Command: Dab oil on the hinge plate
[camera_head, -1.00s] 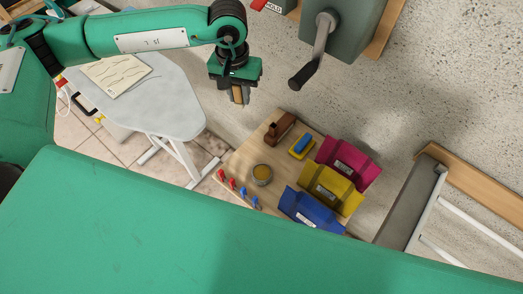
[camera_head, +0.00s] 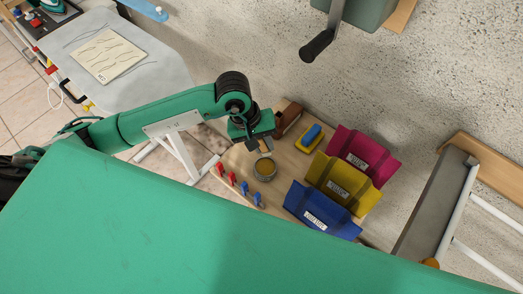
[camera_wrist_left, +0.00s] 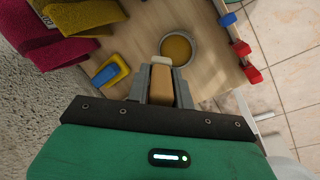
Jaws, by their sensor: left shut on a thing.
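My left gripper (camera_head: 262,146) is shut on a tan block-like dauber (camera_wrist_left: 161,82) with a pale tip, which shows between the fingers in the left wrist view. A small round dish of amber oil (camera_head: 265,169) stands on the wooden table; it also shows in the left wrist view (camera_wrist_left: 178,49), just beyond the dauber's tip. In the head view the gripper is above and beside the dish's far edge; I cannot tell whether the tip touches it. I cannot make out a hinge plate for certain. My right gripper is not in view.
A yellow-and-blue block (camera_head: 309,138) and a brown wooden block (camera_head: 288,118) lie at the back of the table. Red and blue pegs (camera_head: 232,179) line the left edge.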

